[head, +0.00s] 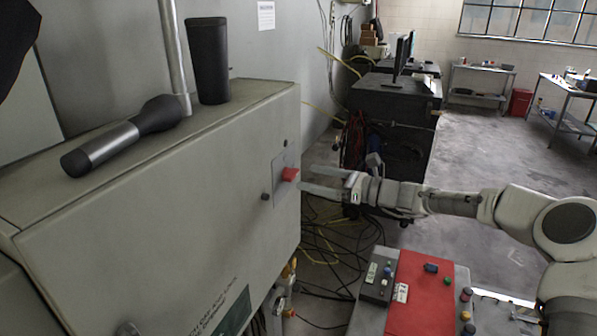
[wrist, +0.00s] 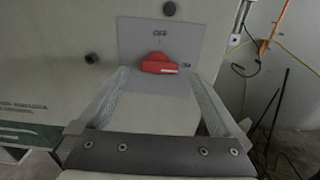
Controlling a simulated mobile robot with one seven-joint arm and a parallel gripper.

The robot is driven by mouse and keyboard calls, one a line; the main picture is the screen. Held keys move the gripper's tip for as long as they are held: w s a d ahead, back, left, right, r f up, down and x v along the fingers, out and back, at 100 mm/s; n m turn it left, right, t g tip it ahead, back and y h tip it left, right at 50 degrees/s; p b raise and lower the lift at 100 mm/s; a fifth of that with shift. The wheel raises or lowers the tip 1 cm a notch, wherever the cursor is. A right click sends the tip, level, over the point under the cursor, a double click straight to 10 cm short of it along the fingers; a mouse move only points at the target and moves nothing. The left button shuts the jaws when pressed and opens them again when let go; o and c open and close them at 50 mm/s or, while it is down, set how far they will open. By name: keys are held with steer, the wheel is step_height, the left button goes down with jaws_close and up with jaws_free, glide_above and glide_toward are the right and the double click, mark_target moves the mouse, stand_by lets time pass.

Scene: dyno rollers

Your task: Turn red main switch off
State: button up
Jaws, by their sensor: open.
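The red main switch (head: 290,174) is a knob on a grey plate on the side of the large grey cabinet (head: 150,220). In the wrist view the red switch (wrist: 159,64) lies roughly horizontal, its right end toward the "ON" label, with "OFF" printed above it. My gripper (head: 305,181) is open and points at the switch from the right in the head view. In the wrist view my gripper's fingers (wrist: 162,95) stand to the left and right below the switch. The switch lies just beyond the fingertips, and I see no grip on it.
A red control panel (head: 425,295) stands below my arm. Cables (head: 335,245) cover the floor beside the cabinet. Dark knobs (wrist: 91,58) sit near the switch plate.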

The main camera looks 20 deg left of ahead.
mark_target(296, 174)
steer(key=shift+w+a+p, duration=0.2)
steer(key=shift+a+p, duration=0.1)
steer(key=shift+a, duration=1.95)
steer(key=shift+c, duration=0.2)
steer(key=c, duration=1.3)
